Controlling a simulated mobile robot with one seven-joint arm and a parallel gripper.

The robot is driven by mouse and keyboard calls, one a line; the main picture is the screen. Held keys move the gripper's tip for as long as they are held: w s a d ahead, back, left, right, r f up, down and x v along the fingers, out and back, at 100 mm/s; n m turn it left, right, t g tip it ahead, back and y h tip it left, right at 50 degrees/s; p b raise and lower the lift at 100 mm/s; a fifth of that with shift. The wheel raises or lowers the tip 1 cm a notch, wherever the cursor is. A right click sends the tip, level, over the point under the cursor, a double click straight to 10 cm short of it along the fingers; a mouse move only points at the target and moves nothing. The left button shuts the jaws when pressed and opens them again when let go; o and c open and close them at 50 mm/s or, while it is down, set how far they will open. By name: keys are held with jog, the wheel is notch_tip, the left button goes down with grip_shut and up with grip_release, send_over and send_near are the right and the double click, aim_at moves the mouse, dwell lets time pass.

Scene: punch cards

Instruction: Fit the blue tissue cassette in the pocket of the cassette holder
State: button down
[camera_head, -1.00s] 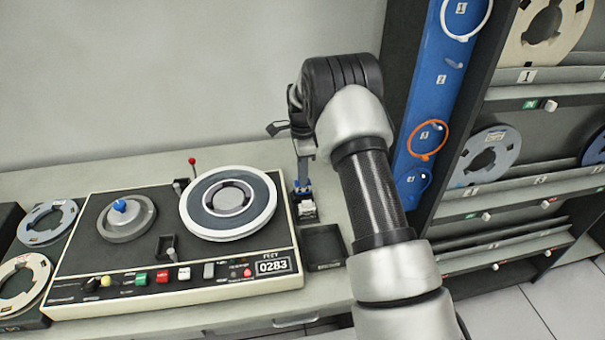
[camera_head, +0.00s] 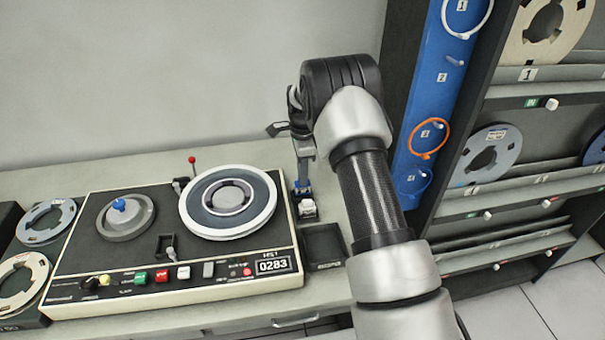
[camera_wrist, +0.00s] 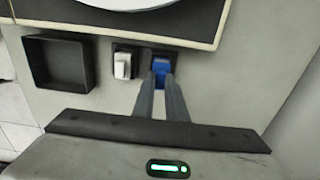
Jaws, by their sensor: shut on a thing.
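The blue tissue cassette (camera_wrist: 161,65) is held between the closed fingertips of my gripper (camera_wrist: 162,78) in the wrist view. It is at the right-hand black pocket of the cassette holder (camera_wrist: 148,49), with dark pocket edge showing around its far side. How deep it sits is hard to tell. In the head view the blue cassette (camera_head: 304,188) is small, under my gripper (camera_head: 303,178), which points down. A white cassette (camera_wrist: 122,65) sits in the neighbouring black pocket, to the left in the wrist view.
A tape deck (camera_head: 100,292) with reels stands beside the holder. An empty black tray (camera_wrist: 61,82) lies on the counter nearby. A blue panel with hooks (camera_head: 432,100) and a reel rack (camera_head: 500,205) stand to the right. Bare counter (camera_wrist: 262,60) lies right of the cassette.

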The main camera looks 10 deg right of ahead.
jog(key=shift+f+b, duration=0.85)
jog(key=shift+f, duration=0.5)
dwell(0.5)
jog(key=c, duration=1.7)
grip_release()
jog(key=shift+c, duration=0.8)
jog(key=shift+r, duration=0.1)
jog(key=shift+r+p, duration=2.2)
jog(key=shift+r, duration=1.75)
